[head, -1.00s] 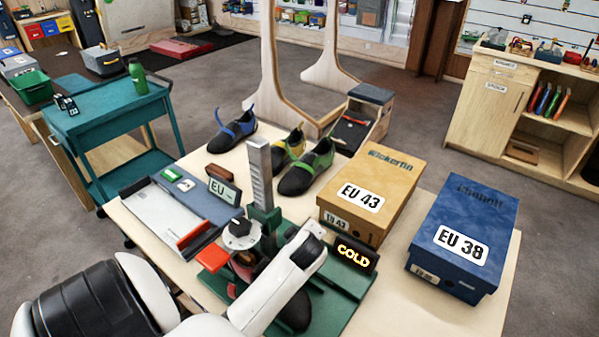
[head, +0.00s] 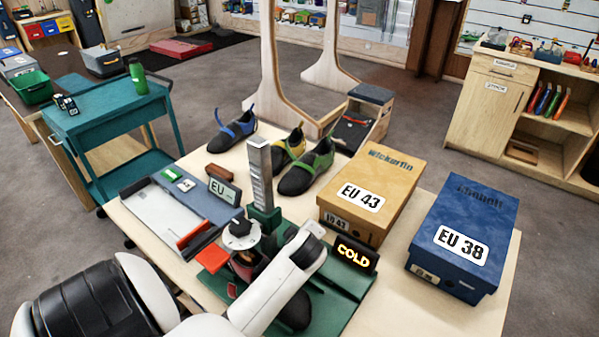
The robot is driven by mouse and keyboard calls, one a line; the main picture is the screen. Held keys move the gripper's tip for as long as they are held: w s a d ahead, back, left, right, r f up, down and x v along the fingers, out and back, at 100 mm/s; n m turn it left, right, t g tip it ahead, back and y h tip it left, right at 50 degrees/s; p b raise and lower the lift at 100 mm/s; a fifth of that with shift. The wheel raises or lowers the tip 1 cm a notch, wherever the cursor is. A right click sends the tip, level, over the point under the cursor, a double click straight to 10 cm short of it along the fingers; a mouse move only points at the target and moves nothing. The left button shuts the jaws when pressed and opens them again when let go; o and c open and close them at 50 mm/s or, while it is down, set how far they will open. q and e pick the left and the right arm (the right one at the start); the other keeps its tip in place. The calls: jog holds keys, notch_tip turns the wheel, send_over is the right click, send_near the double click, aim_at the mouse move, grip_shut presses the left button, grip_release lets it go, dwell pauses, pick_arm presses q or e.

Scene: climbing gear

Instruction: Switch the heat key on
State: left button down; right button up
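A dark shoe (head: 296,312) is in the station, partly behind my white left arm. That arm reaches over the station from the lower left and hides its own gripper. My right gripper is out of view.
A tan box marked EU 43 (head: 385,172) and a blue box marked EU 38 (head: 485,215) stand at the right. Climbing shoes (head: 306,168) stand behind the post. A grey tray (head: 160,222) lies left. A teal cart (head: 105,115) stands beyond the table.

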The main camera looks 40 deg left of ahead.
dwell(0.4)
pick_arm(q)
jog(key=shift+f, duration=0.6)
dwell(0.3)
jog(key=shift+r+p, duration=0.55)
jog(key=shift+r, duration=0.05)
notch_tip(320, 180, up, 6)
jog(key=p, duration=0.6)
jog(key=shift+r, duration=0.1)
